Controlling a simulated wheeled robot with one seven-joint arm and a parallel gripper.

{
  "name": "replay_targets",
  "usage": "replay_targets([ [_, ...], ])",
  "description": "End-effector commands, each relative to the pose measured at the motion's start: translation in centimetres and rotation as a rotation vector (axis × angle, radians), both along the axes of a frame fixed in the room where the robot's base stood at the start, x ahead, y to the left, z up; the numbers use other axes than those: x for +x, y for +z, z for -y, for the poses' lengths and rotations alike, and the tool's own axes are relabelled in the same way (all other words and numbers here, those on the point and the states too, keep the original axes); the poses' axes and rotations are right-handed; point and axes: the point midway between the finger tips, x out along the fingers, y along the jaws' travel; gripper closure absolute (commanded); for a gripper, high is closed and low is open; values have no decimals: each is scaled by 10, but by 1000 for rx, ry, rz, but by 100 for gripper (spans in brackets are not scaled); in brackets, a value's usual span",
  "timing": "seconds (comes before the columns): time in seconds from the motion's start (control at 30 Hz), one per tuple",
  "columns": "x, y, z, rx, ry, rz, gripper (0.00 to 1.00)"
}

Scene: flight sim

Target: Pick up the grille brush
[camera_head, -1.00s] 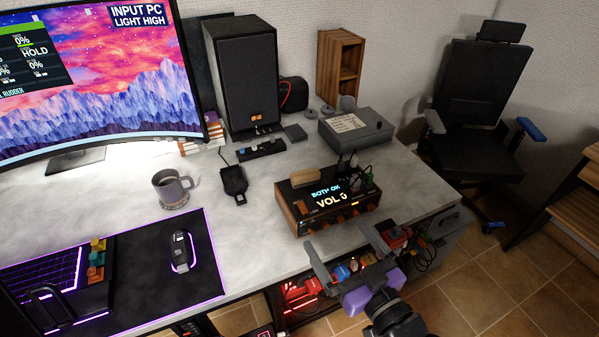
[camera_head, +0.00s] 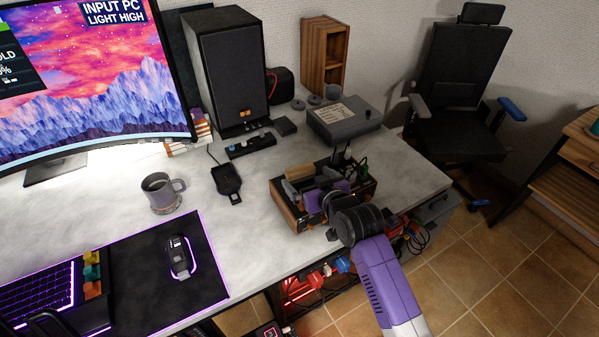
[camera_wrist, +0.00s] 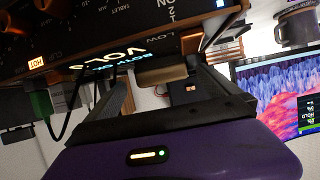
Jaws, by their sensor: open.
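The grille brush, seen as a small light-wood block (camera_head: 300,171), lies on top of the black, wood-sided amplifier (camera_head: 287,214), towards its back left. No bristles can be made out. My gripper (camera_head: 309,181) is open and empty over the amplifier, just in front of the brush. In the wrist view the brush (camera_wrist: 161,75) shows beyond and between my two fingers (camera_wrist: 163,82), apart from them as far as I can tell. The picture there is upside down, with the amplifier's lettered front (camera_wrist: 110,25) along the top.
Cables and a green plug (camera_head: 363,168) rise at the amplifier's right. A grey box (camera_head: 345,122) stands behind it, a tall speaker (camera_head: 228,75) at back left. A mug (camera_head: 160,190) and black controller (camera_head: 228,181) are to the left. The desk's front edge is close.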

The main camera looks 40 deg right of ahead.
Motion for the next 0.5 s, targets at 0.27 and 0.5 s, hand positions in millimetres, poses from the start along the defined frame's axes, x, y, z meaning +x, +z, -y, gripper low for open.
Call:
replay_targets([
  [0.27, 32, -9, 10, -1, 0, 2, 0],
  [0.5, 47, -19, 17, -1, 0, 2, 0],
])
